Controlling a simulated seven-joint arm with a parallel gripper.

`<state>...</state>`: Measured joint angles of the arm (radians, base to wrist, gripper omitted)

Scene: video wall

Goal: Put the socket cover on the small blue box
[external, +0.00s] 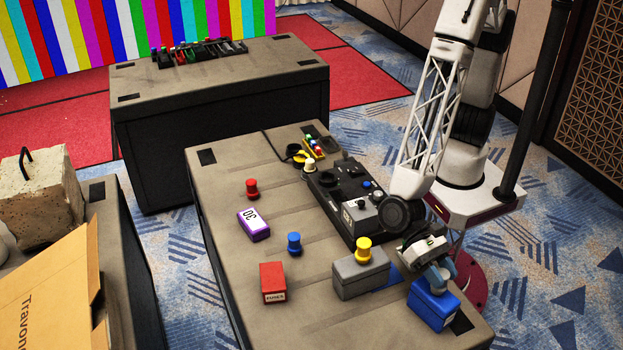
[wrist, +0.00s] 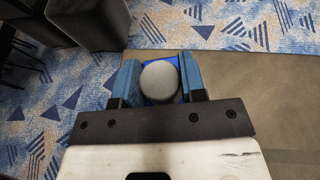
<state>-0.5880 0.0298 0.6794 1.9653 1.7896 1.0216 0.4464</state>
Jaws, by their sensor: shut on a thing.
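The small blue box (external: 432,307) stands at the front right corner of the near table in the external view. My gripper (external: 438,277) points down right over its top. In the wrist view, my gripper (wrist: 160,82) has its blue fingers on either side of a round grey piece (wrist: 159,80), which looks like the socket cover, and is shut on it. A bit of bright blue, the box (wrist: 174,60), shows behind and around the piece.
A grey box (external: 360,274) with a yellow knob (external: 363,246) stands just left of the blue box. A red box (external: 273,282), a blue knob (external: 294,243), a purple box (external: 253,225) and a red knob (external: 252,188) lie further left. A black control panel (external: 342,196) is behind.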

